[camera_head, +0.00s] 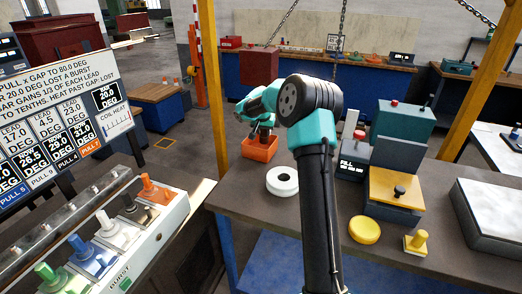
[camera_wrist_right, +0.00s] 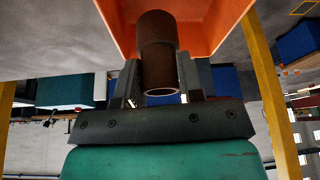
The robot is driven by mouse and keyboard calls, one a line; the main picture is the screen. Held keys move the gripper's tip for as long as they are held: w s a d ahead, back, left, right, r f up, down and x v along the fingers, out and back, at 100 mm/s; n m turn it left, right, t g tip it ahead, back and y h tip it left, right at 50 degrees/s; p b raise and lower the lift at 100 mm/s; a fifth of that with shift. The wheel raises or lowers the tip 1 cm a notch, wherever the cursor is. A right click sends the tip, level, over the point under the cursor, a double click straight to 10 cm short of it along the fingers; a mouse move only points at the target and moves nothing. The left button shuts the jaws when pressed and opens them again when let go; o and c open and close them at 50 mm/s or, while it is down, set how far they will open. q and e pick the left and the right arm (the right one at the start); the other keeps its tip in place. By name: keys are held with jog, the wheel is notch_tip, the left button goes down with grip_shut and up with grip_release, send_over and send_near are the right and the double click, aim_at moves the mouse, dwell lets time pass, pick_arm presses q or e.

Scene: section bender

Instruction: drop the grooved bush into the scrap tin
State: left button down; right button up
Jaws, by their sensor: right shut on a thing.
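The grooved bush (camera_wrist_right: 157,40) is a dark brown hollow cylinder in the right wrist view. My right gripper (camera_wrist_right: 158,75) is shut on it, with one grey finger on each side. The orange scrap tin (camera_wrist_right: 207,25) lies behind the bush in that view. In the head view the tin (camera_head: 260,154) stands near the far left edge of the bench, and my right gripper (camera_head: 265,132) is right over its opening. The bush is mostly hidden there by my arm and gripper. My left gripper is not in view.
A white ring (camera_head: 282,187) lies on the bench (camera_head: 300,235) in front of the tin. A yellow disc (camera_head: 364,230), a yellow knobbed piece (camera_head: 416,243) and a teal-and-yellow machine (camera_head: 396,187) stand to the right. A lever panel (camera_head: 120,245) is at lower left.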

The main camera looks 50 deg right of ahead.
jog(key=shift+f, duration=0.65)
jog(key=o, duration=1)
jog(key=shift+o, duration=0.2)
jog(key=v, duration=1.7)
jog(key=shift+r, duration=0.15)
jog(key=shift+s+a, duration=0.1)
jog(key=shift+a, duration=0.05)
